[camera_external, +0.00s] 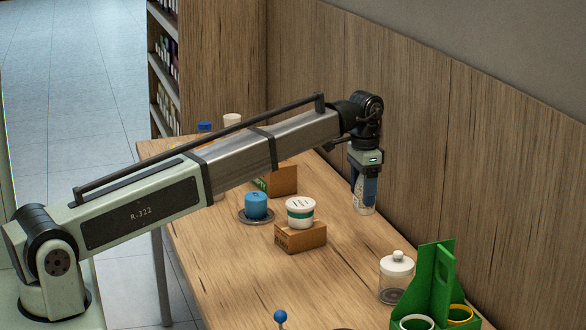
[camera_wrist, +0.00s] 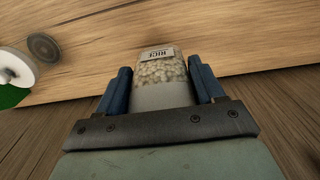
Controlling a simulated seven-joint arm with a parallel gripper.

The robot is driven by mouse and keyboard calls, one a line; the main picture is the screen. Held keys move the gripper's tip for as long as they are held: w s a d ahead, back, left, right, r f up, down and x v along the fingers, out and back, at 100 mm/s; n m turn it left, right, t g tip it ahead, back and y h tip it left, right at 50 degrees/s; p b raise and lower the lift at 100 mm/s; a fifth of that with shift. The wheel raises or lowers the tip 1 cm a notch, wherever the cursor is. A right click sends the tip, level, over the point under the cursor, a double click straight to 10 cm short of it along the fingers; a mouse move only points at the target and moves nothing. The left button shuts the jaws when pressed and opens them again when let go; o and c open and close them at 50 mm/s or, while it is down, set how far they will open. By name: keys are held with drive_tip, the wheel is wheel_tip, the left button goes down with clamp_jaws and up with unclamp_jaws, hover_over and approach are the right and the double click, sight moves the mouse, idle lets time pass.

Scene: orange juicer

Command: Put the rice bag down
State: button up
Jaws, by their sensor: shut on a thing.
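The rice bag (camera_wrist: 162,68) is a clear bag of pale grains with a label reading RICE. In the wrist view it sits between the two blue fingers of my gripper (camera_wrist: 163,88), which is shut on it. In the external view my gripper (camera_external: 364,185) points down near the wooden wall, on the far right side of the table (camera_external: 200,265). The lower part of the rice bag (camera_external: 363,208) shows below the fingers. I cannot tell whether its bottom touches the table.
A glass jar with white lid (camera_external: 396,277) and a green carrier (camera_external: 436,285) stand toward the front right. Bare tabletop lies between the box and the wall.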

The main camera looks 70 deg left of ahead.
drive_tip(key=shift+f, duration=4.7)
drive_tip(key=shift+f, duration=0.1)
drive_tip(key=o, duration=1)
drive_tip(key=shift+o, duration=0.2)
wheel_tip(320, 180, up, 12)
drive_tip(key=shift+r, duration=0.15)
drive_tip(key=shift+a, duration=0.1)
